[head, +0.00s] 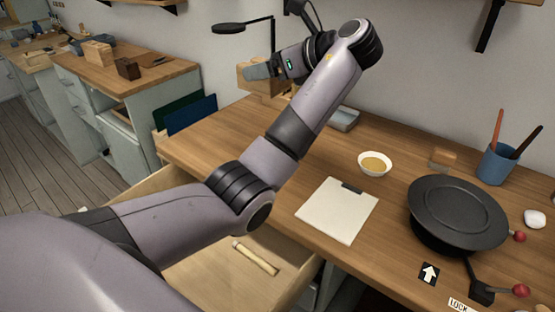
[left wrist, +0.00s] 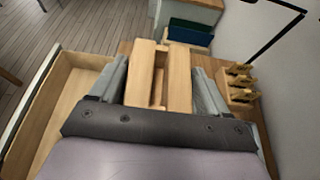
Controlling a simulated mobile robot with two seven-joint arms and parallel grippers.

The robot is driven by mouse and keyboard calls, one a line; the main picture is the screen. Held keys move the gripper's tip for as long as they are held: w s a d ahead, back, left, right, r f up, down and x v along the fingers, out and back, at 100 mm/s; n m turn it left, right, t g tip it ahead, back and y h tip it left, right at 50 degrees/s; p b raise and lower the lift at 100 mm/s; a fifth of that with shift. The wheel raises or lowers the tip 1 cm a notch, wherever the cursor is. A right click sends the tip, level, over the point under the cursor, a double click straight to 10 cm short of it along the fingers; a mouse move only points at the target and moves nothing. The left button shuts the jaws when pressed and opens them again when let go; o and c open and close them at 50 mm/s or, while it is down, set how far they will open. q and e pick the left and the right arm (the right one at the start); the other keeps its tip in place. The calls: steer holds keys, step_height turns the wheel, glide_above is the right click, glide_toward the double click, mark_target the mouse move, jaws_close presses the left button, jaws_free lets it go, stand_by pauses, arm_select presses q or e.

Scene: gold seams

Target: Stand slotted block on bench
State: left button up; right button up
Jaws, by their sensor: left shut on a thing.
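The slotted block (left wrist: 179,80) is pale wood with a long dark slot, seen between the fingers in the left wrist view. My left gripper (left wrist: 164,88) is shut on it, one grey finger on each side. In the head view the gripper (head: 262,71) is over the far left part of the bench (head: 225,135), pointing left. The wooden block (head: 244,74) shows partly behind the fingers there. I cannot tell whether it touches the bench top. My right gripper is in neither view.
A wooden rack with brass-coloured pieces (left wrist: 240,88) stands right of the gripper, by the wall. An open drawer (head: 215,277) holds a wooden rod. A clipboard (head: 337,211), a small bowl (head: 375,163) and a black turntable (head: 458,212) occupy the bench. Its front left is clear.

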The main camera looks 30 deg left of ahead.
arm_select(q)
step_height(320, 180, down, 19)
steer(key=shift+f+b, duration=0.15)
steer(key=shift+b, duration=0.7)
steer(key=shift+f, duration=0.3)
steer(key=o, duration=1.1)
steer(key=shift+f, duration=0.15)
steer(key=shift+o, duration=0.2)
steer(key=shift+s, duration=0.1)
steer(key=shift+d+r, duration=0.25)
steer(key=shift+d, duration=0.05)
steer(key=w+v, duration=0.1)
steer(key=v, duration=1)
steer(key=shift+s+d, duration=0.25)
steer(key=shift+s, duration=0.2)
